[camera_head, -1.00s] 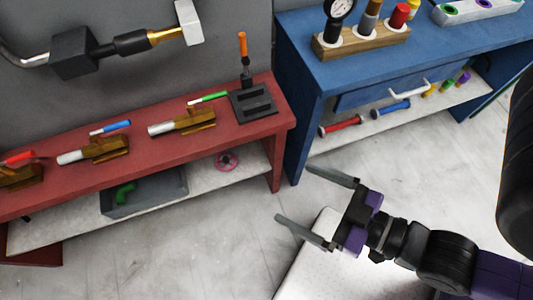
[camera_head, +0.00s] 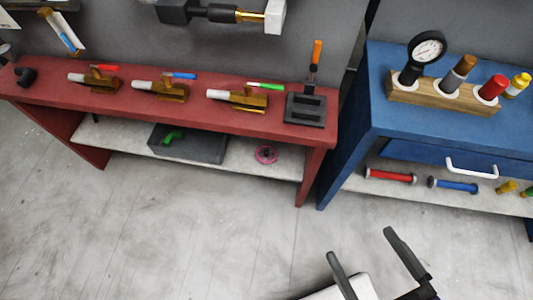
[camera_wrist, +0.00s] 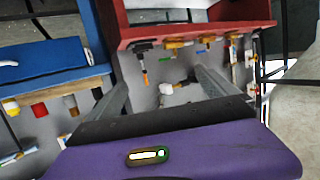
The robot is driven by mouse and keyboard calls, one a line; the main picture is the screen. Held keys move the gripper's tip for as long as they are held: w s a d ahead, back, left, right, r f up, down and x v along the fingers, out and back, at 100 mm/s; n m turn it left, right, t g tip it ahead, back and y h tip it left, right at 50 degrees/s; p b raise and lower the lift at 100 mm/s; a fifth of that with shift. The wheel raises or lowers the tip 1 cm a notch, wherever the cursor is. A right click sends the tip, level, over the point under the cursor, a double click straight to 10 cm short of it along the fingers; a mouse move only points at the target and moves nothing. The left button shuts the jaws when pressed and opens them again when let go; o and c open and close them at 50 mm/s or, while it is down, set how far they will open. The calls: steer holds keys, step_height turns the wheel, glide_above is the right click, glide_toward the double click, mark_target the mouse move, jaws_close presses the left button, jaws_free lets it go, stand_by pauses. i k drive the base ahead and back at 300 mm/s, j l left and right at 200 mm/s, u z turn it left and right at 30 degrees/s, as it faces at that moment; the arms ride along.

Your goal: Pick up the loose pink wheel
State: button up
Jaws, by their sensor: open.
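The pink wheel (camera_head: 265,154) lies flat on the pale lower shelf of the red bench, near its right end, in the head view. My gripper (camera_head: 363,245) is open and empty at the bottom right of the head view, over the floor and well apart from the wheel. In the wrist view my gripper's two fingers (camera_wrist: 160,88) stand wide apart with nothing between them. I cannot make out the wheel in the wrist view.
A dark bin (camera_head: 204,149) with a green part stands left of the wheel. The red bench top (camera_head: 150,112) overhangs the shelf, and its right leg (camera_head: 309,178) is close to the wheel. The blue bench (camera_head: 350,150) stands to the right. The floor in front is clear.

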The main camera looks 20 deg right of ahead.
mark_target(265, 152)
steer(key=i+j, duration=0.2)
steer(key=j, duration=0.2)
steer(key=i+j, duration=0.2)
steer(key=j, duration=0.2)
steer(key=i+j, duration=0.15)
steer(key=j, duration=0.25)
steer(key=i+j, duration=0.2)
steer(key=j, duration=0.25)
steer(key=i+j, duration=0.2)
steer(key=j, duration=0.2)
steer(key=u, duration=0.05)
